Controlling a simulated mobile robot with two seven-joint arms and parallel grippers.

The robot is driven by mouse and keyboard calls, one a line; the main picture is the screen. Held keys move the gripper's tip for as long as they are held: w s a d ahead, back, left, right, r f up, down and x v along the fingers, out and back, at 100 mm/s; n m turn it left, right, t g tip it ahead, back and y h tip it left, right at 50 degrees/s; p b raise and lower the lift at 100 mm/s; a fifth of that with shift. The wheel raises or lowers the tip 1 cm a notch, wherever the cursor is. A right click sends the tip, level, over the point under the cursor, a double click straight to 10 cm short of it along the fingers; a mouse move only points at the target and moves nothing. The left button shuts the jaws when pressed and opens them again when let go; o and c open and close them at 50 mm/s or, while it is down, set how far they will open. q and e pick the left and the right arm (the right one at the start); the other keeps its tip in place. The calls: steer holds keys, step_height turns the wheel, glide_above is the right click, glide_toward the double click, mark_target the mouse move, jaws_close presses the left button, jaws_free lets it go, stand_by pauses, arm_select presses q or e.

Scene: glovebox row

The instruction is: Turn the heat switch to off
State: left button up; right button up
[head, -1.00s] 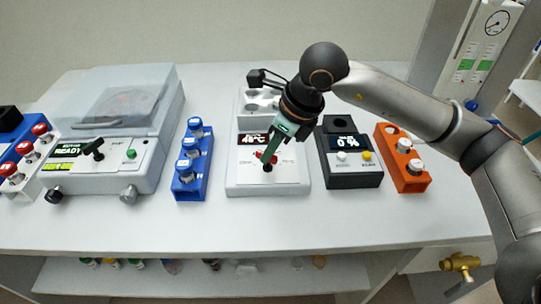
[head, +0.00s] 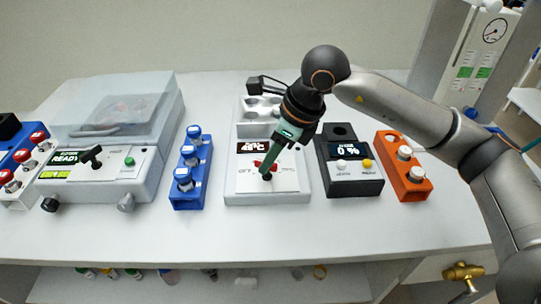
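The white heating device (head: 240,190) stands in the middle of the bench, with a display (head: 252,148) whose digits I cannot read surely. Its red heat switch (head: 257,164) is partly hidden by my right gripper. Printed "OFF" shows to the left of the switch. My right gripper (head: 267,174) reaches down from above, with its fingertips at the switch. Its fingers look close together, but I cannot tell whether they are shut on the switch. My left gripper is not in view.
A blue rack with vials (head: 188,190) stands on the left and a dark device (head: 350,182) on the right. An orange rack (head: 412,188) stands farther right. A lidded machine (head: 140,178) is at the left. The bench front (head: 240,235) is clear.

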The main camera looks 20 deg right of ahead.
steer(key=shift+o, duration=0.6)
steer(key=shift+d+r, duration=0.1)
steer(key=shift+r, duration=0.1)
steer(key=v, duration=1.2)
